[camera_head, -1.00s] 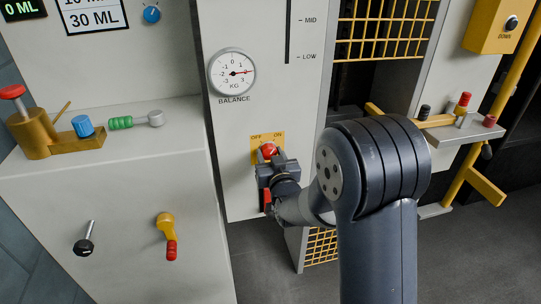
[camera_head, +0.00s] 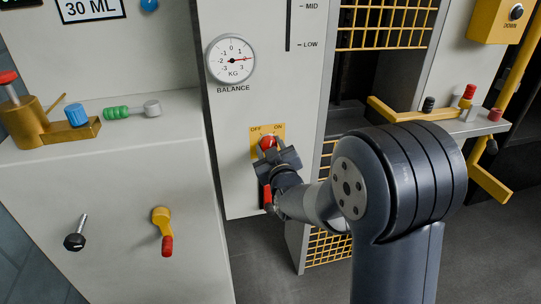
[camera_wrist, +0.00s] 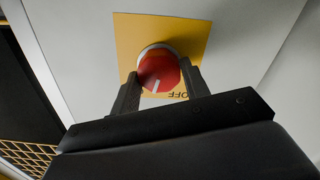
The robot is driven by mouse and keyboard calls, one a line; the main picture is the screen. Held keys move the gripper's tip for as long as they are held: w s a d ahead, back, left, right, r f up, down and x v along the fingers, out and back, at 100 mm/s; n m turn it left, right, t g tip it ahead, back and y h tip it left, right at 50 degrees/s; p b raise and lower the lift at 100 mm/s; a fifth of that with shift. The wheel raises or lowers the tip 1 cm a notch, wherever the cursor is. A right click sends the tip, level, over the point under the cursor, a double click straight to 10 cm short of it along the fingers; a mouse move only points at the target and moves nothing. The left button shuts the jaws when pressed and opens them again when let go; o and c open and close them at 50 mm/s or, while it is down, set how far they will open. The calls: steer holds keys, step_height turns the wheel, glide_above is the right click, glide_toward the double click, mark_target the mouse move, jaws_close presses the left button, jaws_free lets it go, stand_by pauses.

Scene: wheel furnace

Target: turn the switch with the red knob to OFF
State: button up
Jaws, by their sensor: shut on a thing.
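The red knob (camera_head: 267,143) sits on a yellow plate (camera_head: 279,131) marked OFF at left and ON at right, on the grey panel. In the wrist view the red knob (camera_wrist: 158,71) shows a white line pointing down and slightly left. There the plate (camera_wrist: 191,35) appears upside down, with OFF at the knob's lower right; ON is hidden. My gripper (camera_head: 271,151) is at the knob. In the wrist view my gripper's (camera_wrist: 160,83) two fingers stand on either side of the knob, shut on it.
The balance gauge (camera_head: 231,59) is above the knob. A yellow mesh (camera_head: 330,246) is right of the panel. A grey cabinet (camera_head: 110,185) stands at left, with a black-knobbed lever (camera_head: 75,240) and a yellow lever with red tip (camera_head: 163,230). Dark floor is open below.

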steer(key=n+b, duration=0.5)
steer(key=n, duration=0.4)
steer(key=shift+f, duration=0.1)
steer(key=shift+n, duration=0.4)
steer(key=shift+a, duration=0.1)
steer(key=o, duration=1)
steer(key=p+v, duration=0.1)
steer(key=v, duration=1)
steer(key=shift+w, duration=0.15)
